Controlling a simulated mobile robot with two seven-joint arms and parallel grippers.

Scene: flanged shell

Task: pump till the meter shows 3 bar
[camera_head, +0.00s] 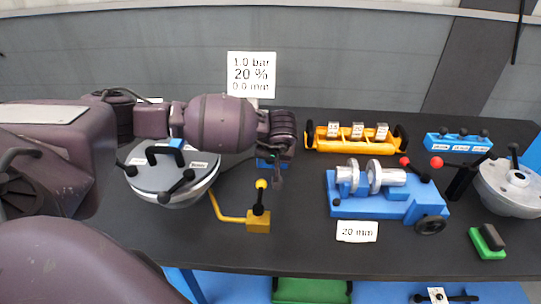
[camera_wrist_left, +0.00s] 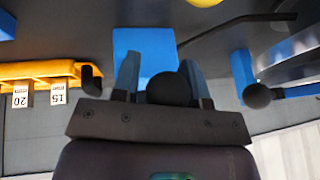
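The white meter sign (camera_head: 252,75) in the head view reads 1.0 bar, 20 % and 0.0 mm. My left gripper (camera_head: 276,172) points down over a small blue block (camera_head: 264,163), which it partly hides. In the left wrist view, the blue block (camera_wrist_left: 143,48) lies beyond my left gripper's fingers (camera_wrist_left: 160,62). A black ball knob (camera_wrist_left: 168,90) sits between the spread fingers, with a small gap on its left side. Contact on its right side cannot be told. A lever under the knob is hidden. My right gripper is in neither view.
A silver flanged shell (camera_head: 170,180) with black handles stands left of the gripper. A yellow fixture with a ball-topped lever (camera_head: 258,222) is in front. A yellow rack (camera_head: 355,143), a blue vise-like device (camera_head: 375,208) and another silver part (camera_head: 510,190) stand right.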

